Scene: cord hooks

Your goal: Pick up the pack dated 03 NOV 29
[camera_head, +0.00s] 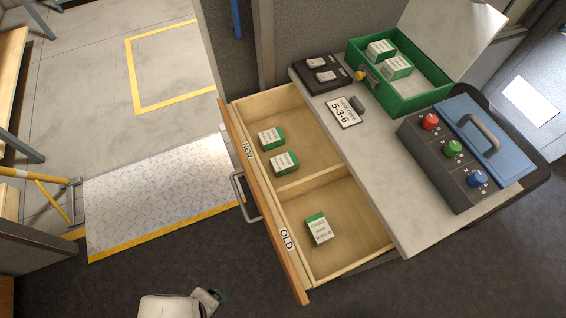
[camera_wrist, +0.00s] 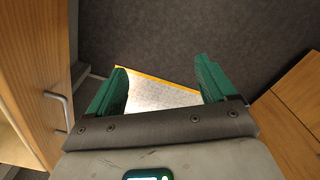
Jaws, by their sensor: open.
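Several green and white packs are in view, and their printed dates are too small to read. Two packs, one upper (camera_head: 271,138) and one lower (camera_head: 284,162), lie in the NEW compartment of the open drawer (camera_head: 263,212). One pack (camera_head: 319,229) lies in the OLD compartment. Two more packs, one at the back (camera_head: 380,51) and one in front (camera_head: 397,67), lie in the open green box (camera_head: 430,99) on the worktop. My gripper (camera_wrist: 160,88) is open and empty, with green fingers apart over the floor. In the head view it shows low, left of the drawer, apart from every pack.
The worktop (camera_head: 385,175) also holds a black control box with red, green and blue knobs (camera_head: 452,150), a blue case (camera_head: 485,135), a black tray (camera_head: 321,75) and a 5-3-6 card (camera_head: 344,112). A drawer handle (camera_head: 245,196) juts out. A yellow-edged ramp plate (camera_head: 160,195) lies left.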

